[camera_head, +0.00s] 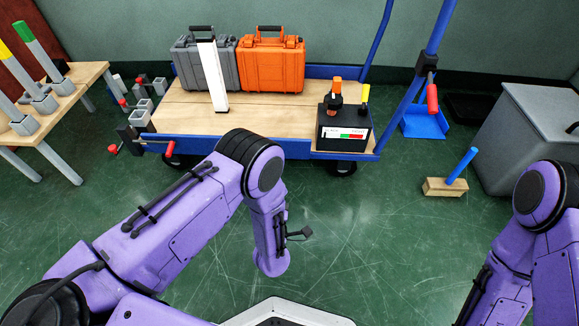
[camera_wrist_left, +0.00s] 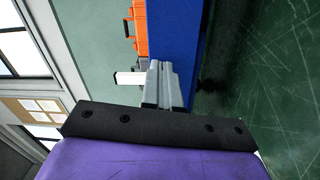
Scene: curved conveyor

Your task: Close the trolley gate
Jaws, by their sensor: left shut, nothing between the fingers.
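The trolley has a wooden deck (camera_head: 180,115) with a blue front edge (camera_head: 225,146) and blue upright tubes (camera_head: 436,40) at its right end. I cannot tell which part is the gate. In the left wrist view a blue panel (camera_wrist_left: 173,30) of the trolley runs upright in the picture. My left gripper (camera_wrist_left: 161,82) is shut and empty, its fingertips overlapping that panel; I cannot tell whether they touch. In the head view my left arm bends down in front of the trolley and its fingers are hidden. My right arm is at the right, its gripper out of view.
A grey case (camera_head: 205,65), an orange case (camera_head: 270,65), a white post (camera_head: 213,75) and a black box (camera_head: 343,128) stand on the deck. A wooden table (camera_head: 75,95) is left. A grey bin (camera_head: 535,140) and a wooden brush (camera_head: 445,187) are right. Green floor before the trolley is free.

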